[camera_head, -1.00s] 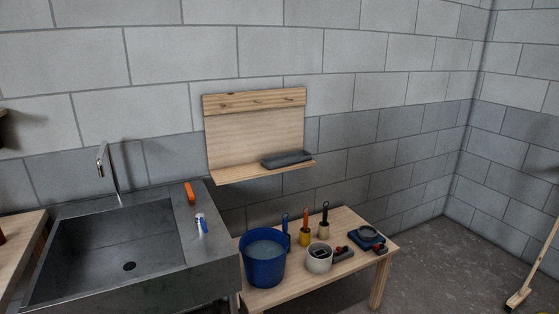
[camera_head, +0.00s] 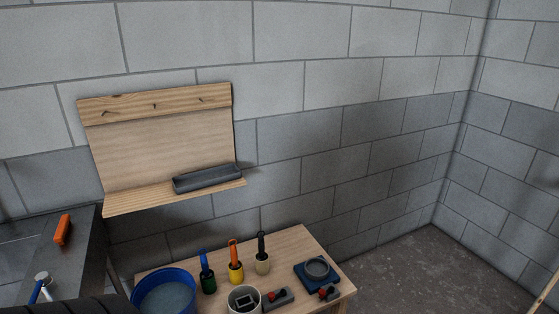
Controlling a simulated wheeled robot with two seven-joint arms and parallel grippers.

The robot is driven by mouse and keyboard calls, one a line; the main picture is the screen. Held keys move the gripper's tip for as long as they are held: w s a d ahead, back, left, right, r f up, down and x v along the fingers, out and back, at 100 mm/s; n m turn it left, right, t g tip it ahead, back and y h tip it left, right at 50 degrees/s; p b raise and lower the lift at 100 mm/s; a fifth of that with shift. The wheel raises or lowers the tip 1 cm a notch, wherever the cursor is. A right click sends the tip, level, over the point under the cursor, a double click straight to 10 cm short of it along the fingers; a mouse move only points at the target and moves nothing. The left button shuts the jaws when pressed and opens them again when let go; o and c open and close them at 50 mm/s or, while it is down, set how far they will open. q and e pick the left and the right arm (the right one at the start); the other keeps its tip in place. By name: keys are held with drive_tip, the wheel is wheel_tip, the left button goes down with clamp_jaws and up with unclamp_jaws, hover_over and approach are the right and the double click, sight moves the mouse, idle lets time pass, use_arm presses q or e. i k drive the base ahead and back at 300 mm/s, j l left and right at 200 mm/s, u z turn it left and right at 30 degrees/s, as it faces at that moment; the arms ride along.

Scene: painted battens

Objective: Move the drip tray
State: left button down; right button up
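A long, shallow dark grey tray (camera_head: 207,178), which looks like the drip tray, lies on the ledge of a wooden wall rack (camera_head: 140,207). It sits toward the ledge's right end, below the rack's pegs. A blue square piece with a dark round ring on it (camera_head: 317,273) lies at the right of the low wooden bench (camera_head: 295,242). Neither of my grippers shows in the head view, and nothing touches the grey tray.
The bench also holds a blue bucket (camera_head: 165,290) of liquid, several upright handled tools, a pale cup (camera_head: 244,299) and two small grey pieces with red parts. An orange block (camera_head: 63,229) lies on the sink's edge at left. Floor (camera_head: 390,272) right of the bench is clear.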

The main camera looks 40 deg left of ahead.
sight(186, 183)
drive_tip(key=i+l, duration=0.1)
drive_tip(key=i, duration=0.6)
drive_tip(key=i+l, duration=0.15)
drive_tip(key=i, duration=0.55)
